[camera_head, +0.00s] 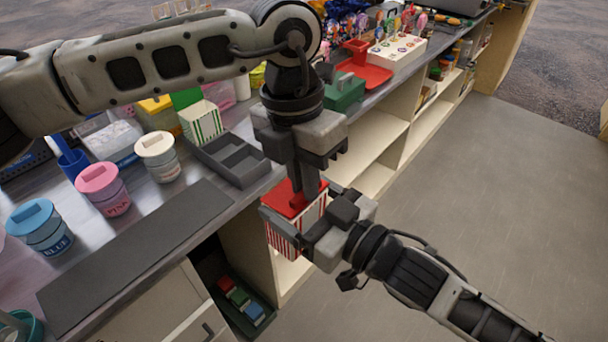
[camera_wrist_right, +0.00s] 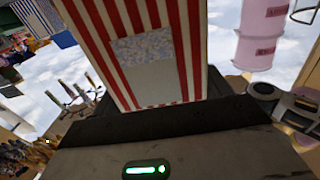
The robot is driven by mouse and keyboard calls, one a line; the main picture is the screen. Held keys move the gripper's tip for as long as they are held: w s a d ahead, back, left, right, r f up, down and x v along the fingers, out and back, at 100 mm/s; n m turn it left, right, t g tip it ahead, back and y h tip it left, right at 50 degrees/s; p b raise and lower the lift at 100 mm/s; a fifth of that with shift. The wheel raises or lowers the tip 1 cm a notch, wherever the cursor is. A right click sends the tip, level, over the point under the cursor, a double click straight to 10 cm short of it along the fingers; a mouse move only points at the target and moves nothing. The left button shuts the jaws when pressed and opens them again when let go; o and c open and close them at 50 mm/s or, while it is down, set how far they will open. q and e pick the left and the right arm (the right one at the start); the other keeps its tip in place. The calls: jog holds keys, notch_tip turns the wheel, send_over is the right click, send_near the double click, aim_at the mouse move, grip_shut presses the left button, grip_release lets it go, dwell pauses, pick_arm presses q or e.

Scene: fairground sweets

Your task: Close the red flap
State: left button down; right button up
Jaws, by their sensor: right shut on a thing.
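A red-and-white striped box (camera_head: 283,241) is held by my right gripper (camera_head: 300,222), with one finger on either side, beyond the counter's edge. Its stripes and a pale, speckled label panel fill the top of the right wrist view (camera_wrist_right: 150,60). The red flap (camera_head: 284,200) lies roughly flat over the box's top. My left gripper (camera_head: 305,198) points down with its fingers together at the flap; whether they press on it or hover just above cannot be told. The fingers hide part of the flap.
A white jar (camera_head: 157,158), a pink jar (camera_head: 103,190) and a blue jar (camera_head: 40,228) stand left. The dark mat (camera_head: 130,250) is bare.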

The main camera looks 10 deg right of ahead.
pick_arm(q)
jog(key=shift+s+d+f+t+y, duration=0.25)
jog(key=shift+f+t+y, duration=0.15)
jog(key=shift+t+y, duration=0.25)
jog(key=c, duration=1.5)
grip_release()
jog(key=shift+r, duration=0.1)
notch_tip(320, 180, up, 12)
jog(key=shift+s+f, duration=0.1)
